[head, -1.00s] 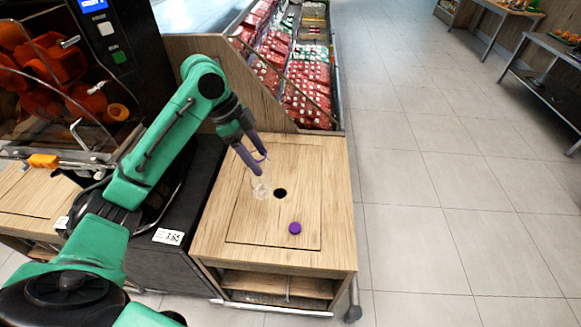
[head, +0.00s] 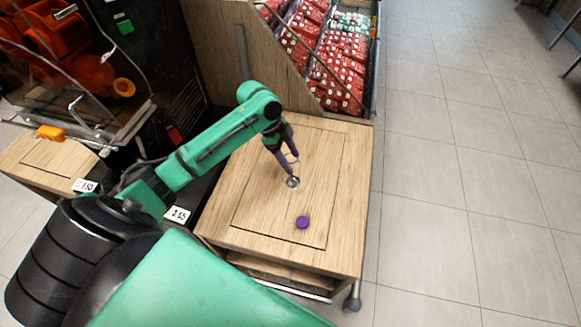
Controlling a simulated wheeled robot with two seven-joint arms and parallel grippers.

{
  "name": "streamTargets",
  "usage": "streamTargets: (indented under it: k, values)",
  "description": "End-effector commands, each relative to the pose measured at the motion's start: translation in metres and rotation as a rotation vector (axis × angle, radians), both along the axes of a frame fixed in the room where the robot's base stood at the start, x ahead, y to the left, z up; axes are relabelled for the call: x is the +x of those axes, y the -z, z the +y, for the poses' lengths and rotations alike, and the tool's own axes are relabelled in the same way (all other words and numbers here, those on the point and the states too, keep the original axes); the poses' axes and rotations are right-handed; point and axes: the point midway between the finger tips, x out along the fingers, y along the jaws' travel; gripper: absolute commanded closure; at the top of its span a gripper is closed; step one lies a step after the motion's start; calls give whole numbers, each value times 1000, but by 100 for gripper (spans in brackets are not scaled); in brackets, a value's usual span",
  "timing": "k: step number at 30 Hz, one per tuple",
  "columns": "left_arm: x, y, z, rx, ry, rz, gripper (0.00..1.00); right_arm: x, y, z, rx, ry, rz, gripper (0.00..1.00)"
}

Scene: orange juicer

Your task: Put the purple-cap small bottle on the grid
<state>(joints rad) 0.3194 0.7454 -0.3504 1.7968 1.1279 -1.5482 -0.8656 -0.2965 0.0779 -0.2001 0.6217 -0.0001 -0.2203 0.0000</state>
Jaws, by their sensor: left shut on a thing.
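A round purple cap (head: 302,222) sits on the wooden counter top (head: 262,228). I cannot tell whether any bottle is under it. My right gripper is not in view. No separate grid can be made out.
The orange juicer (head: 80,70) stands at the upper left. Red packages (head: 340,75) fill a display case behind the counter. A wooden panel (head: 225,50) rises at the counter's back. Price tags (head: 177,214) are left of the counter.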

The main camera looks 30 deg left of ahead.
Motion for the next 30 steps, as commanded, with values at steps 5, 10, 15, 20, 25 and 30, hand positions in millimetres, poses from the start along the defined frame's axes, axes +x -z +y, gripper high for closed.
streamTargets:
  k: [5,10,15,20,25,30]
  values:
    - [-1,24,0,-1,-1,3,100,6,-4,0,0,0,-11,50]
    - [0,54,-1,-2,-1,2,100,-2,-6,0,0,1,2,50]
    - [0,58,0,0,1,0,100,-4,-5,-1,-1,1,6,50]
    - [0,61,0,0,0,0,100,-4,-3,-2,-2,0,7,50]
    - [0,60,0,0,1,0,3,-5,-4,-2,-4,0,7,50]
    - [0,60,0,0,0,0,3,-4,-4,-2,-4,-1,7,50]
